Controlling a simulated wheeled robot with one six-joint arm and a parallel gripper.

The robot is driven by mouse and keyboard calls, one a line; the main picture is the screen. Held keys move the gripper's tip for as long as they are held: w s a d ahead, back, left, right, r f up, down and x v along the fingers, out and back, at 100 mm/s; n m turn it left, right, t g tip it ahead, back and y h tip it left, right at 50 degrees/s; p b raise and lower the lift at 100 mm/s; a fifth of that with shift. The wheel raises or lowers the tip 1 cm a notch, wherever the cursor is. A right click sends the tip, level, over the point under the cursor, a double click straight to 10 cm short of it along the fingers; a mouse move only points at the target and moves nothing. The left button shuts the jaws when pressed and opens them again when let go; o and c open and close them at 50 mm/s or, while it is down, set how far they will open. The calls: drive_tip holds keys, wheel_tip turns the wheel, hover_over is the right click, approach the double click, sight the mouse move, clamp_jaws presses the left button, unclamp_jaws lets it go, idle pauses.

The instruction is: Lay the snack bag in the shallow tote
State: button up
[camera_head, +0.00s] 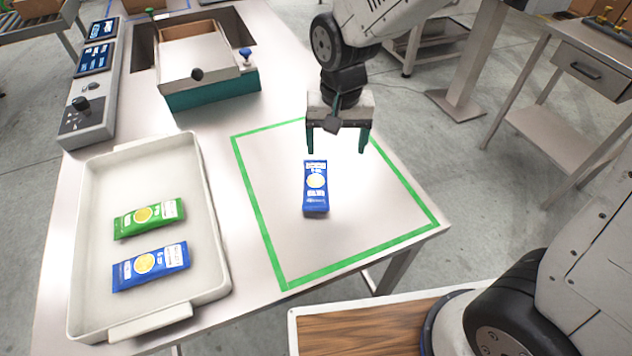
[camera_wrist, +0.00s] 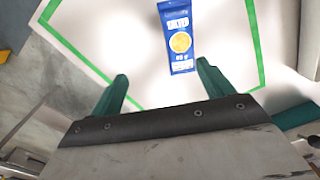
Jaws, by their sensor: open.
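A blue snack bag (camera_head: 316,189) with a yellow round picture lies on the table inside a green taped square. It also shows in the wrist view (camera_wrist: 178,38), beyond the fingertips. My gripper (camera_head: 337,150) is open and empty, with its green fingers apart above the table at the far side of the bag. It also shows at the wrist view's middle (camera_wrist: 160,78). The shallow tote (camera_head: 205,225) is a cream tray on the left of the table. A green snack bag (camera_head: 149,218) and another blue snack bag (camera_head: 150,266) lie flat in it.
A weigher with a teal base (camera_head: 213,91) and a control panel (camera_head: 87,120) stand at the table's back left. The green square (camera_head: 262,225) is otherwise clear. A wood-topped surface (camera_head: 370,335) is at the front, and a drawer table (camera_head: 590,70) stands back right.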

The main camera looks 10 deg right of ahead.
hover_over(316, 180)
wheel_tip(316, 180, down, 5)
drive_tip(key=shift+r, duration=0.2)
wheel_tip(316, 180, down, 8)
drive_tip(key=shift+r, duration=0.1)
drive_tip(key=c, duration=1.2)
drive_tip(key=shift+o, duration=0.2)
drive_tip(key=shift+r, duration=0.1)
